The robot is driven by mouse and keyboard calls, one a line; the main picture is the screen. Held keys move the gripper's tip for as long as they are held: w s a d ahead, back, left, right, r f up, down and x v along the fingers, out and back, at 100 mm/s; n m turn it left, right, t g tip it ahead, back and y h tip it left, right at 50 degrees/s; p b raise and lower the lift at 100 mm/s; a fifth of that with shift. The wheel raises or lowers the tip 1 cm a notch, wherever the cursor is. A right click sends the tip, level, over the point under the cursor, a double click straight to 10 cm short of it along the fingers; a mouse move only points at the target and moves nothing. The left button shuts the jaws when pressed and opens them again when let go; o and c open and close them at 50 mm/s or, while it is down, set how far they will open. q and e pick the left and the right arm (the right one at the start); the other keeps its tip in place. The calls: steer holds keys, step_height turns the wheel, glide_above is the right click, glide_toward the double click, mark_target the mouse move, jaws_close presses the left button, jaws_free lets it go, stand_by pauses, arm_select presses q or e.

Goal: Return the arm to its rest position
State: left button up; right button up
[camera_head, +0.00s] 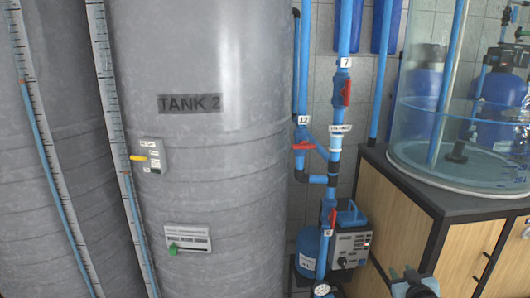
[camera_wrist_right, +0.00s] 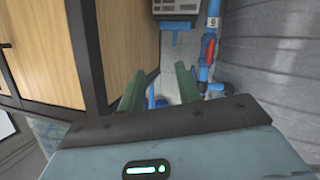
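My right gripper (camera_head: 413,280) shows at the bottom edge of the head view, in front of the wooden cabinet. In the right wrist view its two green fingers (camera_wrist_right: 160,88) stand apart with nothing between them. It is open and empty. Most of the right arm is out of the picture. My left gripper and left arm are not in view.
Grey TANK 2 (camera_head: 205,120) fills the left. Blue pipes with a red-handled valve (camera_head: 346,92) run down the middle. A pump unit (camera_head: 350,245) stands low beside the wooden cabinet (camera_head: 395,215). A clear tank (camera_head: 425,120) stands on the cabinet's dark top.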

steer(key=s+a+f+n+g+y, duration=0.1)
steer(key=s+a+f, duration=0.6)
steer(key=s, duration=0.4)
steer(key=s+a+f+n+g+y, duration=0.15)
steer(key=s+a+f, duration=0.35)
steer(key=s+f, duration=0.5)
steer(key=s+a+f+m+g, duration=0.1)
steer(key=s+a, duration=0.2)
steer(key=s, duration=0.9)
steer(key=s+a+f+m+g+y, duration=0.1)
steer(key=s+a, duration=0.3)
steer(key=s, duration=0.8)
steer(key=shift+s+a+f+g, duration=0.15)
steer(key=shift+f+g, duration=0.15)
steer(key=shift+g, duration=0.25)
steer(key=shift+y, duration=0.25)
steer(key=shift+c, duration=0.3)
